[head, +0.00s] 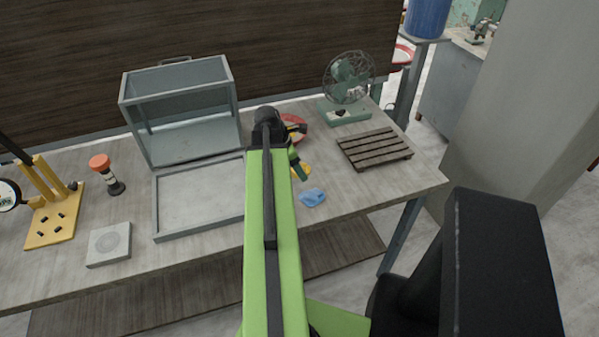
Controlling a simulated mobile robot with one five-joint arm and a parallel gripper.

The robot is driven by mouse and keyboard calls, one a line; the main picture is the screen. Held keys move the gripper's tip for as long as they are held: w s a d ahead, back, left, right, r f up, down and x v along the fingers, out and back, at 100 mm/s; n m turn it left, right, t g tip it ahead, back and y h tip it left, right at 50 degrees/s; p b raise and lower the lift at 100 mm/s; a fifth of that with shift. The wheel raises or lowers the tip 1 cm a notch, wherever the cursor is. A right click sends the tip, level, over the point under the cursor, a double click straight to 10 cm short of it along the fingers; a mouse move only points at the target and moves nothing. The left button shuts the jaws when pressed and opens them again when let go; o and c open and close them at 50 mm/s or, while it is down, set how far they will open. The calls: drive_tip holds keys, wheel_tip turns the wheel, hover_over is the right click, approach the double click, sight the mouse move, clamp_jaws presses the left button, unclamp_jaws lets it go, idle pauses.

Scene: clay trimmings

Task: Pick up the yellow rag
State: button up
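The yellow rag (306,170) shows only as a small yellow patch on the table, just right of my arm's end. The rest of it is hidden behind my arm and gripper. My gripper (299,173) points down at the yellow rag and overlaps it in the picture. Its fingers are too small and dark to tell whether they are open or shut, or whether they touch the rag.
A blue rag (312,197) lies nearer the front edge. A red thing (293,127) is partly hidden behind my wrist. A wooden slatted rack (374,149) and green fan (347,112) stand right; a glass case (183,112) and framed tray (157,223) are left.

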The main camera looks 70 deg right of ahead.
drive_tip(key=c, duration=1)
